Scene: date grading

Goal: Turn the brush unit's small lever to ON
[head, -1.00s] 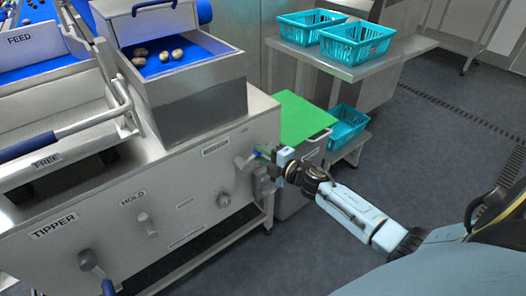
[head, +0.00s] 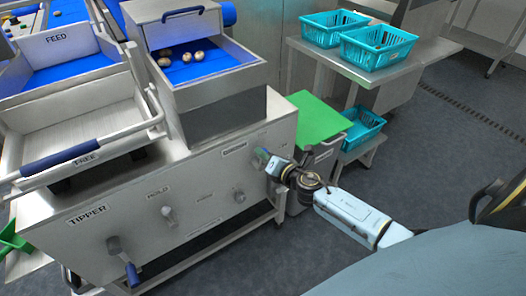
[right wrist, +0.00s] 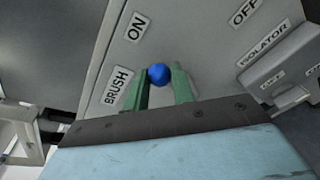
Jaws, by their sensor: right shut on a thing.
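The brush unit's small lever shows in the right wrist view as a round blue knob (right wrist: 158,73); its stem is hidden. My right gripper (right wrist: 163,85) has its green fingers shut on the knob, one on each side. The ON plate (right wrist: 137,27) is above and slightly left of the knob, the OFF plate (right wrist: 243,12) farther off at upper right. The BRUSH plate (right wrist: 117,86) is at left. The knob appears nearer the ON plate. In the head view my right gripper (head: 265,158) is at the machine's right front panel and hides the lever. My left gripper is not in view.
An isolator box (right wrist: 285,70) juts out at right in the right wrist view. The front panel carries a HOLD lever (head: 169,215), a knob (head: 239,195) and a blue-handled TIPPER lever (head: 130,272). Teal crates (head: 377,47) stand on a bench behind; floor at right is clear.

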